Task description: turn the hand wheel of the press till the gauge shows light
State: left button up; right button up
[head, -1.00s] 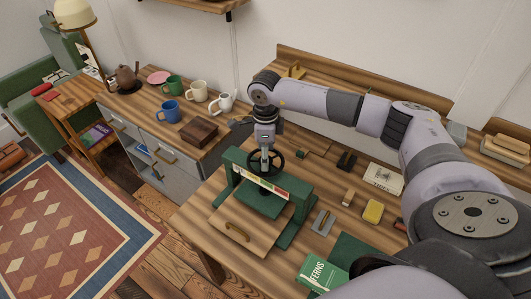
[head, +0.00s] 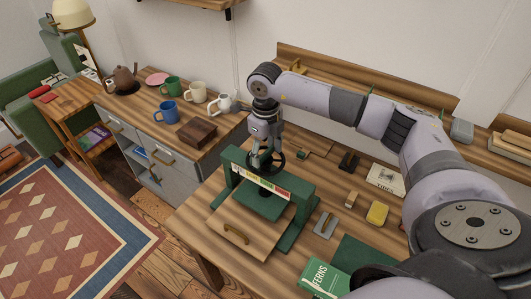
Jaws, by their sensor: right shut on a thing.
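The green press (head: 300,204) stands on the wooden workbench, with its dark hand wheel (head: 279,158) on top of the crossbar. The gauge (head: 262,183) is a strip of coloured bands, pale to yellow and red, along the front of the crossbar; its pointer is too small to read. My right gripper (head: 263,161) reaches down from above and is shut on the left part of the wheel's rim. The fingers hide some of the wheel. My left gripper is not in view.
A green book (head: 322,279), a metal scraper (head: 325,226), a yellow block (head: 377,213) and a pale book (head: 385,179) lie right of the press. Mugs, a teapot (head: 122,78) and a dark wooden box (head: 197,132) stand on the cabinet at left.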

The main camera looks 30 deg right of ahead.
aim_at(266, 151)
jog(key=shift+r+m, duration=0.1)
jog(key=shift+m, duration=0.2)
jog(key=o, duration=1.2)
jog(key=shift+c, duration=0.2)
notch_tip(266, 151, up, 12)
dwell(0.5)
